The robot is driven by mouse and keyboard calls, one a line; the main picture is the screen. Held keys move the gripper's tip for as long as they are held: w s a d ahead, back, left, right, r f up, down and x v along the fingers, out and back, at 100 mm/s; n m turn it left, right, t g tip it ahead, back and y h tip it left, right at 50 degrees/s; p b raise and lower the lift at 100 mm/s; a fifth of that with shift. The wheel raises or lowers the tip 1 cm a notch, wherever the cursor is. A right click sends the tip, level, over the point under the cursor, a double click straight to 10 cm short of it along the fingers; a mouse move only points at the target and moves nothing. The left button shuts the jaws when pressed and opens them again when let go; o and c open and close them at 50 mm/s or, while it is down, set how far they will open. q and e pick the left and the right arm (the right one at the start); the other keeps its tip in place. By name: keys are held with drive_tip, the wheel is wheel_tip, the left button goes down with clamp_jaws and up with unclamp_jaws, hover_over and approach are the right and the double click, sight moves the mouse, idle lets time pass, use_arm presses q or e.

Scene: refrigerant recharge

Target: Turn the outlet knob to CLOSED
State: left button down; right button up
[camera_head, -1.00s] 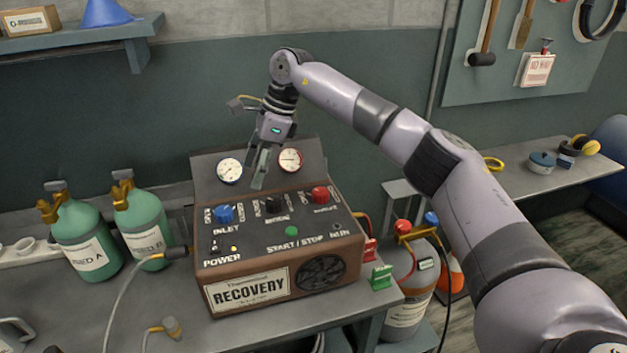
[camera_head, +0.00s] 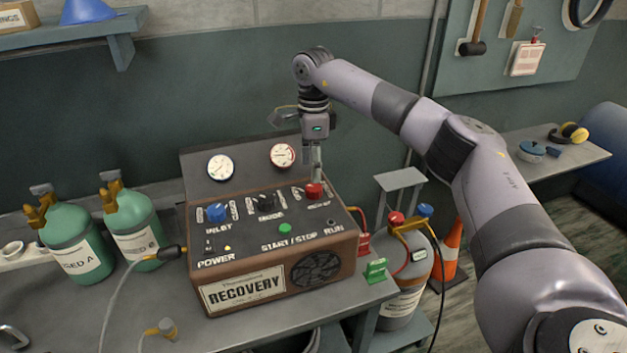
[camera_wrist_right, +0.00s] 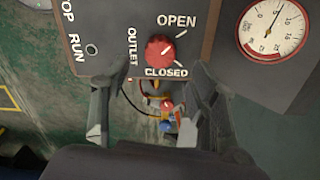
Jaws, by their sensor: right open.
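The red outlet knob (camera_head: 314,191) is at the back right of the recovery machine's (camera_head: 277,292) top panel. In the right wrist view the knob (camera_wrist_right: 160,50) sits beside the word OUTLET, between OPEN and CLOSED labels. A pale mark on it seems to slant toward the OPEN side, but it is small. My right gripper (camera_head: 316,168) points down just above the knob. In the wrist view its open fingers (camera_wrist_right: 153,82) stand to either side below the knob, and I see nothing held between them. I cannot tell whether a finger touches the knob. My left gripper is out of view.
A blue inlet knob (camera_head: 217,212) and a black knob (camera_head: 266,202) are left of the red one. Two gauges (camera_head: 283,155) stand on the raised panel behind. Green cylinders (camera_head: 135,222) stand left; a grey tank (camera_head: 404,300) with hoses stands right, below the bench.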

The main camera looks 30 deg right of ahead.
sight(314, 187)
wheel_tip(314, 187, down, 6)
drive_tip(key=shift+r+p, duration=0.15)
drive_tip(key=shift+p, duration=0.25)
drive_tip(key=shift+c, duration=0.3)
drive_tip(key=c, duration=1.1)
